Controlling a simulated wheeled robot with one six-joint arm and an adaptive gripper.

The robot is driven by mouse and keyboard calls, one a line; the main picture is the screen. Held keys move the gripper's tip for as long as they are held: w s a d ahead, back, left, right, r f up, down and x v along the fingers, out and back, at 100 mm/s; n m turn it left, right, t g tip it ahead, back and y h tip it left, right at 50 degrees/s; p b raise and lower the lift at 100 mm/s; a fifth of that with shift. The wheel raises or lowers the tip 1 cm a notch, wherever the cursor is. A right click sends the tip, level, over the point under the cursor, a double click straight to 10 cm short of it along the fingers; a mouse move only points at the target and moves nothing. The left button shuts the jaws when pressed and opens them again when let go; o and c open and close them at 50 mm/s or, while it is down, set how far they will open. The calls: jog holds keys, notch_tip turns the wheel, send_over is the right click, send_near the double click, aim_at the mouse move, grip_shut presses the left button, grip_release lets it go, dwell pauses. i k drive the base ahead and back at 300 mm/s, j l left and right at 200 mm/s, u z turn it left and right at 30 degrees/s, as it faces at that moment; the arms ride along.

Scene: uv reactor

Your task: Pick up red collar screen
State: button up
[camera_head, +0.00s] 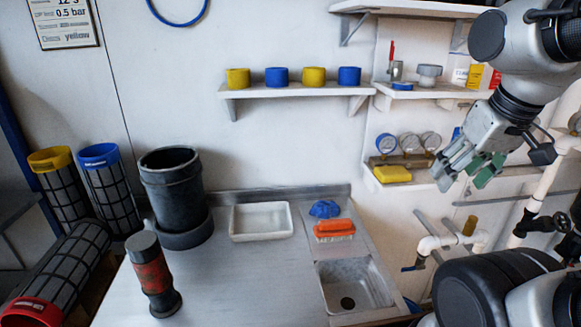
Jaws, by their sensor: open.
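The red collar screen lies tilted at the lower left of the head view, a dark mesh cylinder (62,268) with a red collar (32,312) at its near end. The collar is partly cut off by the picture's bottom edge. My gripper (464,179) is at the upper right, in front of the wall shelves, with its fingers apart and nothing between them. It is far to the right of the screen and higher in the picture.
A yellow-collar screen (62,195) and a blue-collar screen (108,190) stand behind the red one. The steel counter (240,275) beside it holds a dark cylinder (174,190), a red-banded canister (151,275), a white tray (261,237), an orange brush (334,228) and a sink (353,274).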

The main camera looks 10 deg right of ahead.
aim_at(48, 297)
jog(key=k+u, duration=0.2)
jog(key=u, duration=0.3)
jog(key=k+u, duration=0.15)
jog(key=u, duration=0.35)
jog(key=k+u, duration=0.2)
jog(key=u, duration=0.3)
jog(key=i+j+z, duration=0.2)
jog(key=i+j, duration=0.25)
jog(key=i+j+z, duration=0.2)
jog(key=i+j, duration=0.15)
jog(key=j, duration=0.15)
